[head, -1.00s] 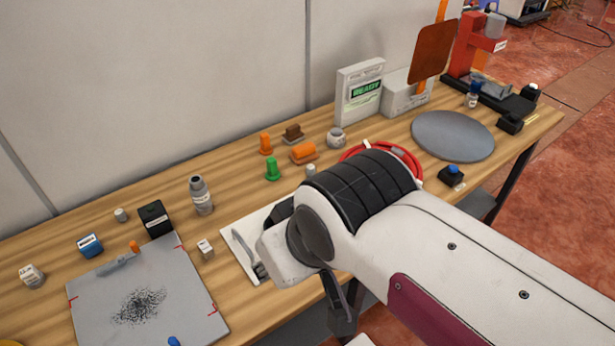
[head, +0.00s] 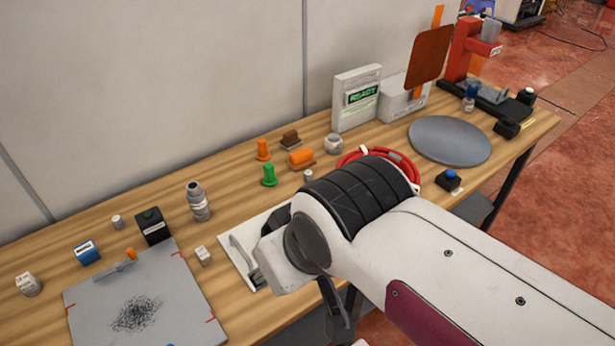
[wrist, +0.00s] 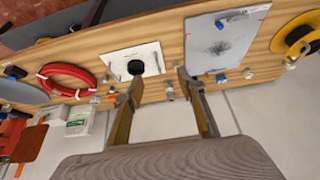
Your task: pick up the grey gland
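In the head view my arm hides most of the gripper.
Near the grey cylinder are a green plug (head: 269,175), an orange plug (head: 263,150), an orange piece (head: 301,159) and the red coil (head: 400,160). The grey mat (head: 190,300) lies front left.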

